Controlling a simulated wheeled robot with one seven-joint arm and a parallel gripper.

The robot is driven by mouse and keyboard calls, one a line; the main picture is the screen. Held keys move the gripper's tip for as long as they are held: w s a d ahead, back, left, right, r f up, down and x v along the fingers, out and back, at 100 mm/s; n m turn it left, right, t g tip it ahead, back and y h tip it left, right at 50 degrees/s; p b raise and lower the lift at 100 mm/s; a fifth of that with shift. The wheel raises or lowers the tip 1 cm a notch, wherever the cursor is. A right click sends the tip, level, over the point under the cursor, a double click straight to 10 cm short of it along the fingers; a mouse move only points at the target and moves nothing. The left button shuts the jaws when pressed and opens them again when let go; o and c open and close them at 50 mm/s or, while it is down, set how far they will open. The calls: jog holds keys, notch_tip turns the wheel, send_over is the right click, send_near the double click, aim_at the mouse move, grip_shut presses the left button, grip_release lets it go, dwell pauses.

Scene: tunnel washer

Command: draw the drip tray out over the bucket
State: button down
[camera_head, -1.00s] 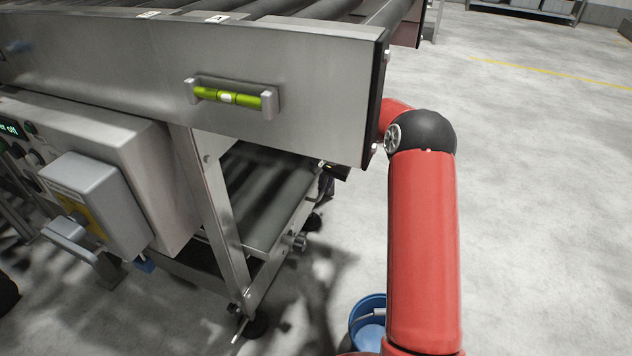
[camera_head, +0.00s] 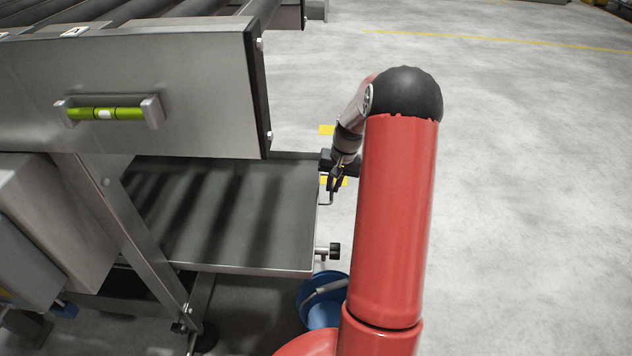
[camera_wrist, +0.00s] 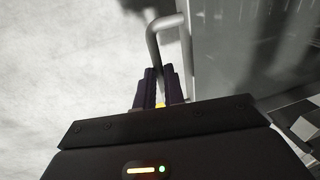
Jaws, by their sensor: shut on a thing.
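The drip tray (camera_head: 225,215) is a flat grey metal tray that sticks out to the right from under the roller frame in the head view. The blue bucket (camera_head: 322,298) stands on the floor below that corner, partly hidden by my red arm. My gripper (camera_head: 334,180) is at the tray's right edge, shut on the bent metal handle (camera_head: 331,200). In the wrist view the handle (camera_wrist: 166,24) runs down between the fingers (camera_wrist: 160,88), beside the tray (camera_wrist: 240,45).
A frame leg (camera_head: 135,240) and a grey control box (camera_head: 50,225) stand at the left. Open concrete floor (camera_head: 520,180) lies to the right.

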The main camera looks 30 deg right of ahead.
jog(key=shift+s+d, duration=0.3)
jog(key=shift+d, duration=0.15)
jog(key=c, duration=1.5)
grip_release()
jog(key=r, duration=0.5)
jog(key=d+r, duration=0.1)
jog(key=r, duration=0.1)
jog(key=shift+s+r+p, duration=0.3)
jog(key=shift+r, duration=0.05)
